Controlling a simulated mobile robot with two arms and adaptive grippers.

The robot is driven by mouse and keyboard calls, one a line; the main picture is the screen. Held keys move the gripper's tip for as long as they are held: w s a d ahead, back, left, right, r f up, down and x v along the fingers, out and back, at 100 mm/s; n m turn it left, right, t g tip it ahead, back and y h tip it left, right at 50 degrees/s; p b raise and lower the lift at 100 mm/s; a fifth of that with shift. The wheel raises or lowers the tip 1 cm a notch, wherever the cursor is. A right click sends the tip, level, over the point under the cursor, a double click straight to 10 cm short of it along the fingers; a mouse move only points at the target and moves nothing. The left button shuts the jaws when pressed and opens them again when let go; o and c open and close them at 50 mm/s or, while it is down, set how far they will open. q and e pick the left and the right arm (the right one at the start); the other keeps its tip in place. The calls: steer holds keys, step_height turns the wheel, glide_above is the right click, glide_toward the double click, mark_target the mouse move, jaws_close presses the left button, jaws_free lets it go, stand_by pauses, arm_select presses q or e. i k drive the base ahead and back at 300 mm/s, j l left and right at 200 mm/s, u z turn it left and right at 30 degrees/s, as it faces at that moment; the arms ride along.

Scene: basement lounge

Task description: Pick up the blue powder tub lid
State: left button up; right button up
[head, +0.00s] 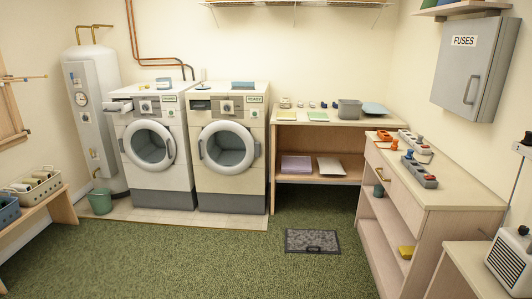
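No blue thing in the head view can be made out for certain as the powder tub lid. A light blue, flat, rounded piece (375,108) lies on the back table, right of a grey tub (349,110). A small blue flat item (243,85) lies on top of the right washing machine (228,185). Another small bluish item (163,82) is on the left washing machine (150,190). All are too small to identify closely. Neither of my grippers shows in the head view.
Green carpet (200,262) is open in front, with a dark mat (312,241) on it. A wooden shelf unit (437,187) stands at right, bearing red and grey items. A bench (62,208) with baskets stands at left. A green bucket (100,202) is beside the boiler (88,115).

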mark_target(162, 84)
steer(key=i, duration=0.75)
steer(key=i+u, duration=0.1)
steer(key=i, duration=0.7)
steer(key=i+l+u, duration=0.1)
steer(key=i, duration=0.65)
steer(key=i+l+u, duration=0.25)
steer(key=i+u, duration=0.15)
steer(key=i, duration=0.2)
steer(key=i+l+u, duration=0.4)
steer(key=i+j+z, duration=0.1)
steer(key=z, duration=0.3)
steer(key=i+j+z, duration=0.15)
steer(key=z, duration=0.3)
steer(key=i+j+z, duration=0.1)
steer(key=z, duration=0.3)
steer(key=j, duration=0.1)
